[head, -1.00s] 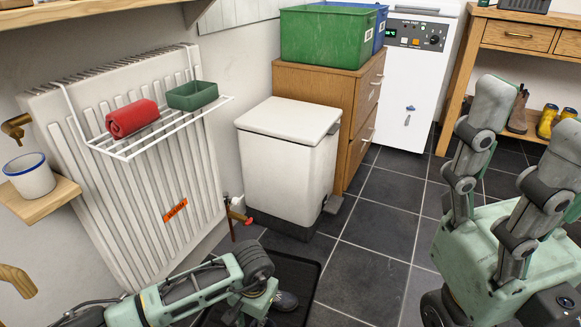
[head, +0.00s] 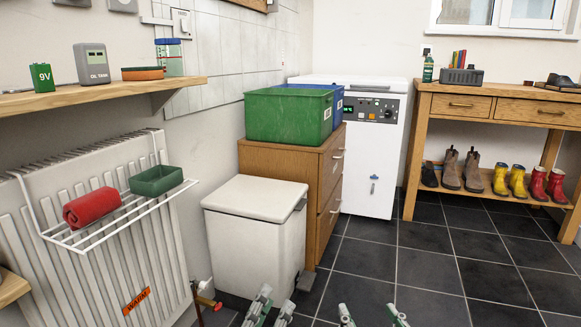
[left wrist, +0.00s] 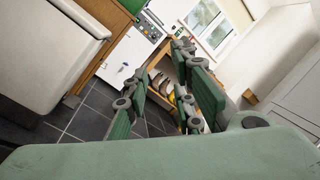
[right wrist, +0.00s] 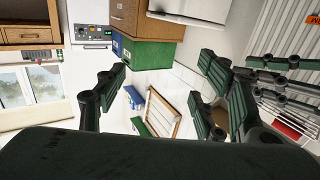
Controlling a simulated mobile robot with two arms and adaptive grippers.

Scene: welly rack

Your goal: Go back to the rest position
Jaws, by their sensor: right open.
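My left gripper (head: 272,308) shows at the bottom edge of the head view, below the white bin, with its two fingertips apart and nothing between them. In the left wrist view its green-padded fingers (left wrist: 160,95) stand apart. My right gripper (head: 371,316) shows at the bottom edge, to the right of the left one, over the dark floor tiles. Its fingers (right wrist: 155,90) are wide apart and empty in the right wrist view. The left gripper's fingers (right wrist: 280,85) also show there at the right. Most of both arms is out of the head view.
A white bin (head: 255,235) stands beside the radiator (head: 115,260), whose rack holds a red roll (head: 92,207) and green tray (head: 156,181). A wooden cabinet (head: 285,158) bears crates. Yellow (head: 508,181) and red boots (head: 547,185) stand under the bench (head: 500,87). The tiled floor is clear.

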